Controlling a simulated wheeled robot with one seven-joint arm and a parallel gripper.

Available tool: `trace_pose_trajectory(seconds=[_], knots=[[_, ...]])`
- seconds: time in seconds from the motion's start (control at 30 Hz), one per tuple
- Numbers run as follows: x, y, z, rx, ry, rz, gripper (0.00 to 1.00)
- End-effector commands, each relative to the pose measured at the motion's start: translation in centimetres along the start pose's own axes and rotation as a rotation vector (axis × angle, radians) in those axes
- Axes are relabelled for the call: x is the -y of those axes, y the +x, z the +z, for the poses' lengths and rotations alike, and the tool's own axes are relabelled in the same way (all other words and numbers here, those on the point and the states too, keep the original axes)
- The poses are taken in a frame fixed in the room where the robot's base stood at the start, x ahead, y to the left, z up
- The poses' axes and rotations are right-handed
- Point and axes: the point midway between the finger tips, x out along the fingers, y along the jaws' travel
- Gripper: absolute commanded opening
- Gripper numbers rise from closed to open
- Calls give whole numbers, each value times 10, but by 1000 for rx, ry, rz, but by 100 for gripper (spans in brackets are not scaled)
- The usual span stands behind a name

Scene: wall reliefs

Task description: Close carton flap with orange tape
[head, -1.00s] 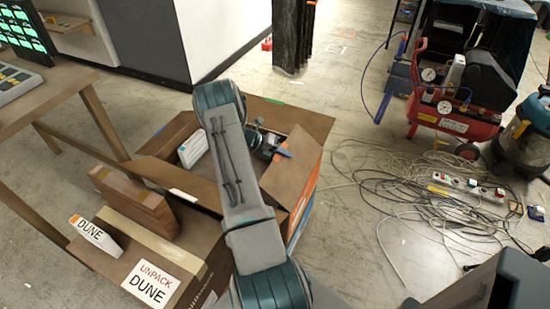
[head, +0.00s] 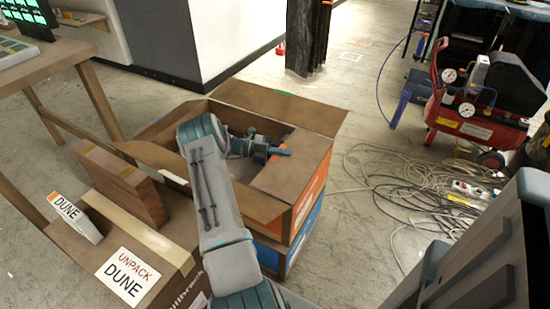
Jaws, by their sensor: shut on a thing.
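The front flap (head: 250,203) and left flap (head: 150,154) also stick out. A brown panel (head: 295,166) lies across the right part of the opening. I cannot make out orange tape on a carton flap. My gripper (head: 265,150) is at the opening beside that panel, shut on a blue bar-shaped thing (head: 280,152). My arm hides the carton's left interior.
A closed carton (head: 150,235) labelled DUNE stands at the front left; a white DUNE block (head: 76,216) and a brown block (head: 120,185) with an orange patch are on it. A table (head: 70,55) is at left. Cables (head: 410,190) and a red compressor (head: 470,120) occupy the right floor.

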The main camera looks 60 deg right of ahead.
Motion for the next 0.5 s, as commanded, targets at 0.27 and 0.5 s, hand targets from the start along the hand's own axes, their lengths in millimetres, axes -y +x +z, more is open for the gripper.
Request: trace_pose_trajectory(seconds=[0.27,0.5], knots=[[-10,12,-1,-17,0,9,0],[-10,14,-1,-19,-1,9,0]])
